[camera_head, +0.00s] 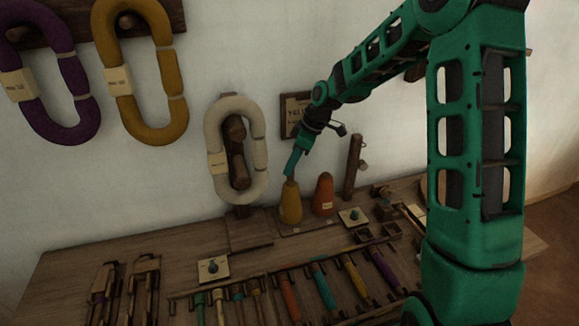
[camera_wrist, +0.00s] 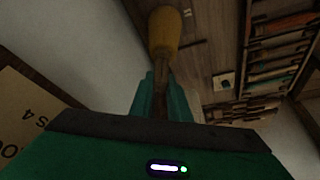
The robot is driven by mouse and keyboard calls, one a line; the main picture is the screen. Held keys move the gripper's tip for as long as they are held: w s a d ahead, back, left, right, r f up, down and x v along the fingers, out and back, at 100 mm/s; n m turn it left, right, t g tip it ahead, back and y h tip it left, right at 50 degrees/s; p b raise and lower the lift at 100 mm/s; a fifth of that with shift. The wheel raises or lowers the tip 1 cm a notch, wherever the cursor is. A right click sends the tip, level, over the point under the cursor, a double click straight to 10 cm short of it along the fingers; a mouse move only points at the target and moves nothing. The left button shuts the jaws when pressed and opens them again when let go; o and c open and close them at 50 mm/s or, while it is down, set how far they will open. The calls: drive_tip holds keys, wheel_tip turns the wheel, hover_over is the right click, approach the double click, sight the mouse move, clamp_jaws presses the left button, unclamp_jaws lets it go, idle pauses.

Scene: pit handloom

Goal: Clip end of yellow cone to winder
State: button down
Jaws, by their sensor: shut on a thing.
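The yellow cone (camera_head: 290,204) stands upright at the back of the wooden bench, left of an orange cone (camera_head: 323,196). My gripper (camera_head: 290,172) points down at the top of the yellow cone. In the wrist view the yellow cone (camera_wrist: 164,32) is straight ahead of the fingers (camera_wrist: 161,92). They are shut on its narrow brown upper end. Any loose yarn end is too small to tell. An upright wooden post (camera_head: 353,166) with a small side fitting stands right of the cones; I cannot tell whether it is the winder.
A cream skein (camera_head: 212,138) hangs on the wall left of my gripper. Purple (camera_head: 66,107) and mustard (camera_head: 134,102) skeins hang further left. A sign (camera_head: 297,108) is behind my wrist. Several coloured bobbins (camera_head: 323,284) and small plates (camera_head: 213,269) occupy the front of the bench.

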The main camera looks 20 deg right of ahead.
drive_tip(key=shift+r, duration=2.45)
